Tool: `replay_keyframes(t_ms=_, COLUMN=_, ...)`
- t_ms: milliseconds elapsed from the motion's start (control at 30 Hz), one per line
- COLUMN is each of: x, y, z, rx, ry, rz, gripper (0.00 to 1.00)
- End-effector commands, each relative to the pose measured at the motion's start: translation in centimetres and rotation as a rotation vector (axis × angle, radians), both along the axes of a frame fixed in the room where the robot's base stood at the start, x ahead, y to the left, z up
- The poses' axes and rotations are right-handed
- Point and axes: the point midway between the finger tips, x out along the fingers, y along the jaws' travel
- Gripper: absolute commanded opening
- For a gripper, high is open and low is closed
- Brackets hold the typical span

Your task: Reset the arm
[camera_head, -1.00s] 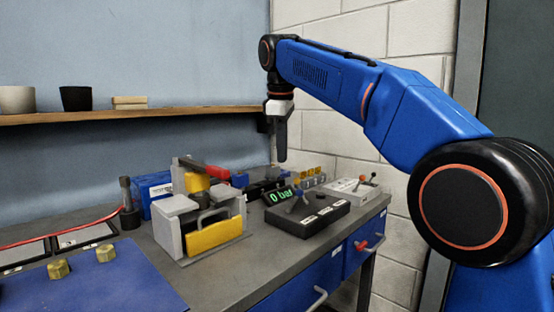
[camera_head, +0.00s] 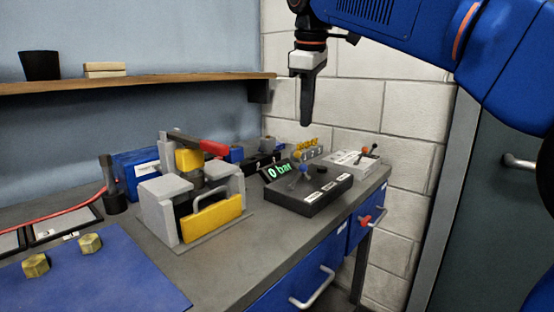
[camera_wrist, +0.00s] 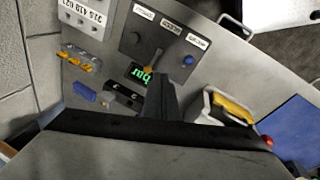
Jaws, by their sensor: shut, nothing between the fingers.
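My gripper (camera_head: 307,118) hangs pointing down above the right part of the workbench, in front of the white block wall. Its fingers are closed together and hold nothing. In the wrist view my gripper (camera_wrist: 161,84) shows as dark fingers over the bench. My blue arm comes in from the upper right in the head view.
A grey fixture with a yellow front (camera_head: 212,218) and red-handled clamp stands mid-bench. A white switch box (camera_head: 352,163) is at the right. A shelf (camera_head: 130,82) holds a black cup (camera_head: 40,65).

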Motion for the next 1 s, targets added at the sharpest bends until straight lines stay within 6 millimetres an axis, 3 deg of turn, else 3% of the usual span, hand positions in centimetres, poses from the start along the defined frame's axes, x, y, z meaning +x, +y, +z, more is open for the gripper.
replay_keyframes(t_ms=100, x=-2.0, y=-3.6, z=-2.1, rx=0.031, ry=-0.009, rz=-0.104, gripper=0.0)
replay_keyframes(t_ms=467, x=-8.9, y=-12.0, z=-10.3, rx=0.135, ry=-0.046, rz=-0.415, gripper=0.0)
replay_keyframes(t_ms=767, x=-16.1, y=-17.4, z=-19.4, rx=0.226, ry=-0.075, rz=-0.679, gripper=0.0)
replay_keyframes(t_ms=1000, x=-22.3, y=-20.5, z=-27.9, rx=0.302, ry=-0.104, rz=-0.893, gripper=0.0)
